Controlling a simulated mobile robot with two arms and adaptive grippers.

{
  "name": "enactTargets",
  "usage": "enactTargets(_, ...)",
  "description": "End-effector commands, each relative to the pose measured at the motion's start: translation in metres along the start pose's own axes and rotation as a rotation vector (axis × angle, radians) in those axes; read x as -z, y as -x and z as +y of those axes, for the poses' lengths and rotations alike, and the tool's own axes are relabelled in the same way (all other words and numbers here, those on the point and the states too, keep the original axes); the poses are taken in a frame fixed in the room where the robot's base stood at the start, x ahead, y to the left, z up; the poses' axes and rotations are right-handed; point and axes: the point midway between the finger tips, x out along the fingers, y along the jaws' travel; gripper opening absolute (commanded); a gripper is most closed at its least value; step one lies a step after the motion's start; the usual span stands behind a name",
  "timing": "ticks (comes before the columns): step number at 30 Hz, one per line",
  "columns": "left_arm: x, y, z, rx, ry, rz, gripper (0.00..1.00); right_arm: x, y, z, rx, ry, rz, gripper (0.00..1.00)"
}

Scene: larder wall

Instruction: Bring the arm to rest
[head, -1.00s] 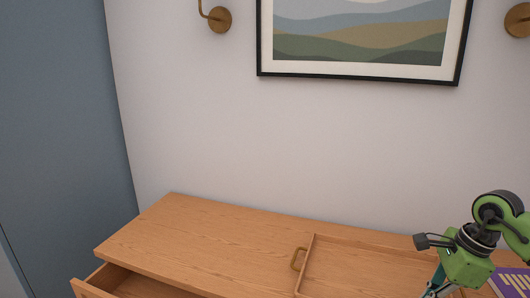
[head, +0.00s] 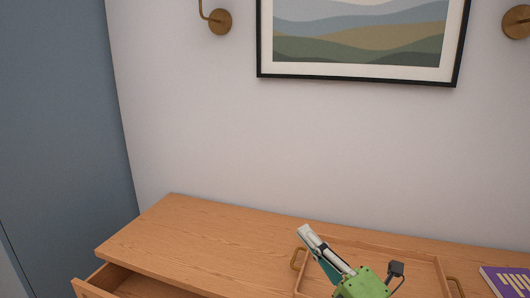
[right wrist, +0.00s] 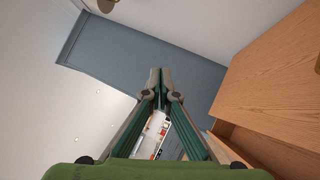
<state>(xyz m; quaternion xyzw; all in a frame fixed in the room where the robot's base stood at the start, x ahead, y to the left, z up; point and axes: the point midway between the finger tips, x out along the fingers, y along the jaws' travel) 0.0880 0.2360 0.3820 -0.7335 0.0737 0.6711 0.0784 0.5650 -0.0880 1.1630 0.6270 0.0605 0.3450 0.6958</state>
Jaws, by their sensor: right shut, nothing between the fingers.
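My right gripper (head: 305,232) shows at the bottom of the head view, over the wooden tray on the dresser top. Its fingers point up and to the left. In the right wrist view its fingertips (right wrist: 161,72) meet, and nothing is between them. The green wrist body sits low in the head view, and most of my right arm is out of the picture. My left gripper is not in view.
The wooden dresser (head: 190,235) has an open drawer (head: 125,283) at its front left. A wooden tray (head: 400,258) with brass handles lies on top. A purple book (head: 507,281) lies at the right. The dresser top's left part is clear.

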Motion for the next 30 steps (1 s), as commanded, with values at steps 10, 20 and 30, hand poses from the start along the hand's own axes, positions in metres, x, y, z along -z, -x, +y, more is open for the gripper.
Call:
enactTargets(10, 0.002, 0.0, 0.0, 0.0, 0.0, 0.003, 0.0, -0.051, 0.134, -0.131, 0.359, -0.792, -0.741, 0.0)
enactTargets(20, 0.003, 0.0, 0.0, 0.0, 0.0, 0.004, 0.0, 0.041, 0.312, -0.213, 0.796, -1.298, -1.303, 0.0)
enactTargets(30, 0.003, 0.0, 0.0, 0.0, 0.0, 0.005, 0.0, 0.128, 0.408, -0.219, 1.094, -1.499, -1.592, 0.0)
